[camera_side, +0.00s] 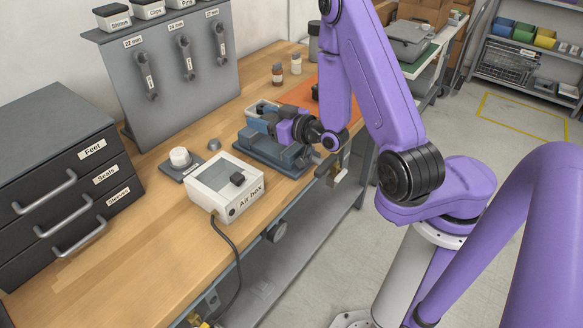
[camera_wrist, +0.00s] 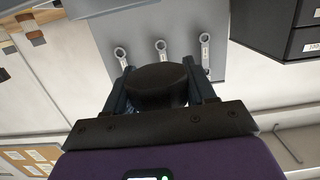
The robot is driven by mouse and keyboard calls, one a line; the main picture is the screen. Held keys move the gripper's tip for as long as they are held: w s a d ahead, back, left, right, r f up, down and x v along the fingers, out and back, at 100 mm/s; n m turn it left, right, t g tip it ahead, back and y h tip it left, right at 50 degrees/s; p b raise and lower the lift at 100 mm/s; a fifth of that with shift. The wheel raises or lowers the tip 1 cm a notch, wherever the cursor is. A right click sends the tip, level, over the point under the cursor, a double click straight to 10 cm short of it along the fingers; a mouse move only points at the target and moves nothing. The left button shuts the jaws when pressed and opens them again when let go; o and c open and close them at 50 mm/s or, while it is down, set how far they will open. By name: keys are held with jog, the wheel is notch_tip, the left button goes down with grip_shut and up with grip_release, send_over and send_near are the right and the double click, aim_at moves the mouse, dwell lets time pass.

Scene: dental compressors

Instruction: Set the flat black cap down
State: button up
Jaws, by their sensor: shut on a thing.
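The flat black cap (camera_wrist: 163,86) is a dark, round, low piece between my fingers in the wrist view. My gripper (camera_wrist: 158,80) is shut on it, with one finger on each side. In the side view my gripper (camera_side: 262,118) points left, level with the bench and above the blue-grey fixture (camera_side: 285,160). The cap is hard to make out there, and I cannot tell its exact height over the fixture.
The white air box (camera_side: 222,187) stands in front, its cable hanging over the bench edge. Beside it are a white knob (camera_side: 180,157) on a grey plate and a small grey dome (camera_side: 214,145). A wrench panel (camera_side: 180,65), drawers (camera_side: 60,170) and an orange mat (camera_side: 300,94) lie around.

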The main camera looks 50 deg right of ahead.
aim_at(265, 115)
jog(key=shift+r, duration=0.1)
notch_tip(265, 115, up, 6)
jog(key=shift+r, duration=0.1)
jog(key=s+d+f, duration=0.1)
jog(key=s+d, duration=1.2)
jog(key=s, duration=0.3)
jog(key=shift+a+f, duration=0.2)
jog(key=shift+f, duration=2)
jog(key=w+d+f, duration=0.1)
jog(key=w+f, duration=0.2)
jog(key=w, duration=0.1)
jog(key=w+d+f, duration=0.2)
jog(key=w+f, duration=0.1)
jog(key=w, duration=0.1)
jog(key=w+d+f, duration=0.2)
jog(key=w+f, duration=0.1)
jog(key=w, duration=0.1)
jog(key=shift+f, duration=0.1)
jog(key=shift+w+d+f, duration=0.1)
jog(key=shift+w+f, duration=0.1)
jog(key=shift+f, duration=0.65)
jog(key=shift+w+d+f, duration=0.1)
jog(key=shift+w+f, duration=0.1)
jog(key=shift+f, duration=0.65)
